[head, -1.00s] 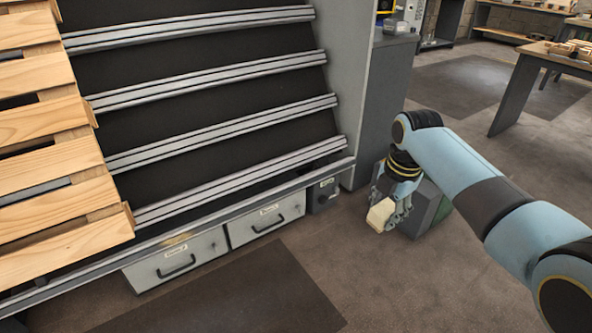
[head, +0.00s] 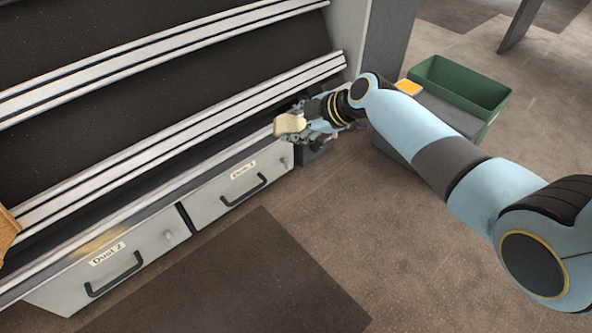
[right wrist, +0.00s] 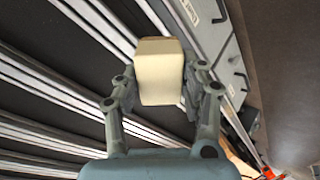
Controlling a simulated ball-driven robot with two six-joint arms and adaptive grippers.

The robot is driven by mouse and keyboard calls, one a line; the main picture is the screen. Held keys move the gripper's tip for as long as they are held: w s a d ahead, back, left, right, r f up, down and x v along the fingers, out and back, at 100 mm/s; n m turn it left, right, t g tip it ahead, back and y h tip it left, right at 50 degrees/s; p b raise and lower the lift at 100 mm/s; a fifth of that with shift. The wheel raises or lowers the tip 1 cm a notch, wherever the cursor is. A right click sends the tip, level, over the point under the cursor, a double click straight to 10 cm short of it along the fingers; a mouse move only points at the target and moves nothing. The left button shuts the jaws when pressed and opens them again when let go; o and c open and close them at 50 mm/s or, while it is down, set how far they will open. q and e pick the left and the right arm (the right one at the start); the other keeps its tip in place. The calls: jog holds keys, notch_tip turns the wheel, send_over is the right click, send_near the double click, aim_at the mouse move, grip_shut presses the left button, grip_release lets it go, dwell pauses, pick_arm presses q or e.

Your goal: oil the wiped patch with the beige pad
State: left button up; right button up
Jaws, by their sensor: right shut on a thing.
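The beige pad (head: 290,123) is held in my right gripper (head: 296,131), beside the front rail above the right-hand drawer. In the right wrist view the pad (right wrist: 159,72) sits between the two fingers of the gripper (right wrist: 162,88), which are shut on its sides. Whether the pad touches the rail cannot be told. A faint yellowish patch (head: 98,243) shows on the front ledge above the left-hand drawer, down and left of the pad. I cannot tell whether it is the wiped patch. My left gripper is not in view.
Two grey drawers with black handles, the left-hand one (head: 112,270) and the right-hand one (head: 240,183), sit under the sloping rails (head: 190,125). A green bin (head: 458,90) and a yellow item (head: 409,87) are at the right. A dark floor mat (head: 240,285) lies in front.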

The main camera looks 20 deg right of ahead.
pick_arm(q)
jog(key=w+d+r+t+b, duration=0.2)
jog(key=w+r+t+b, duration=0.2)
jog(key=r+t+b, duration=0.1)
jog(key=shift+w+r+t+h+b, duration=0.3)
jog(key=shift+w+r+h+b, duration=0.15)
jog(key=shift+b, duration=0.6)
pick_arm(e)
jog(key=w+a+f+m+t+h, duration=0.1)
jog(key=w+f+m+t, duration=0.2)
jog(key=f, duration=0.7)
jog(key=shift+w, duration=0.95)
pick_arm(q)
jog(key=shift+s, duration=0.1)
pick_arm(e)
jog(key=shift+a+r, duration=0.1)
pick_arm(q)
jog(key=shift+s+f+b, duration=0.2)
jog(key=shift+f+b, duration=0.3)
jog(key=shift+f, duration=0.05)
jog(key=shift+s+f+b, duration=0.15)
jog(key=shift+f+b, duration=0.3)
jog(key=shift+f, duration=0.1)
pick_arm(e)
jog(key=shift+x, duration=1.15)
jog(key=shift+a, duration=0.1)
